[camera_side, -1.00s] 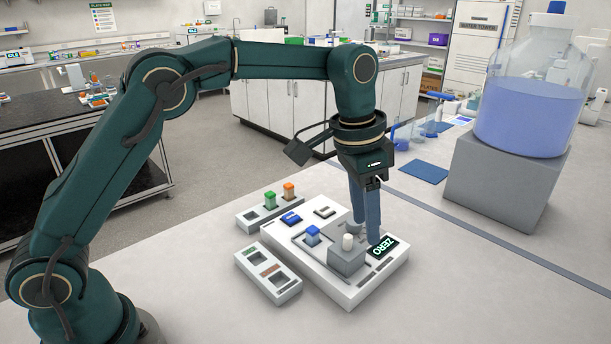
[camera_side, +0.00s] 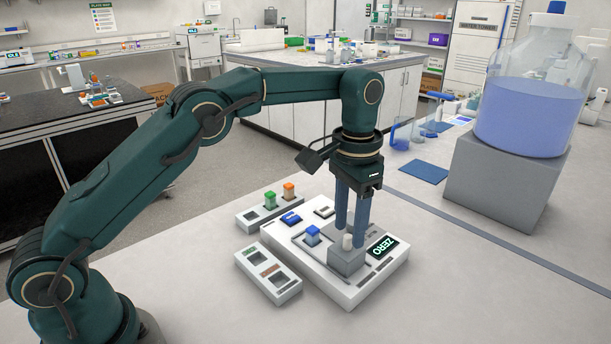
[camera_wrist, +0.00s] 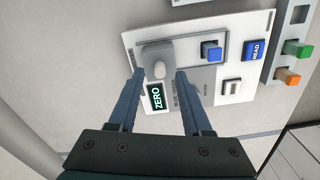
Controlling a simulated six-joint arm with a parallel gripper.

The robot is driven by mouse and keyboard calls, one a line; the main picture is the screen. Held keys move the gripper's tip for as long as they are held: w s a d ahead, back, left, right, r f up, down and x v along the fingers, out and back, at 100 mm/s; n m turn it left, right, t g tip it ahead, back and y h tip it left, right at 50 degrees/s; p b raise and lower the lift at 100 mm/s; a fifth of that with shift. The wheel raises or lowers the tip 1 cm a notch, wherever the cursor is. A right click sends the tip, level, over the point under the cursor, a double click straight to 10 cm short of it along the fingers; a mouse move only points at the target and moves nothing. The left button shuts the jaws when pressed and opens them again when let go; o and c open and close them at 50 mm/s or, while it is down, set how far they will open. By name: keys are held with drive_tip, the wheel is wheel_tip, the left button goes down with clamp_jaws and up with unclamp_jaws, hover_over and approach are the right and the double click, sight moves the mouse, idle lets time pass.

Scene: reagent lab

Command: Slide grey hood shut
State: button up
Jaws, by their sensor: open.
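The grey hood (camera_side: 345,264) is a block with a pale upright knob (camera_side: 348,242) on top, sitting on the white instrument (camera_side: 338,295). A blue-capped cuvette (camera_side: 312,235) stands on the instrument to the left of the hood, uncovered. My gripper (camera_side: 351,238) is open and points down over the hood. In the wrist view the hood (camera_wrist: 153,50) and knob (camera_wrist: 160,70) show between the fingertips of my gripper (camera_wrist: 159,74), with gaps on both sides. The display (camera_side: 381,247) beside the hood reads ZERO.
A blue button (camera_side: 291,218), marked READ in the wrist view, and a pale button (camera_side: 324,211) lie behind the cuvette. A rack (camera_side: 250,218) with green and orange cuvettes stands behind left. A large bottle (camera_side: 533,105) stands right.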

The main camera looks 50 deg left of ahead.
drive_tip(key=shift+f, duration=1)
clamp_jaws()
idle(0.8)
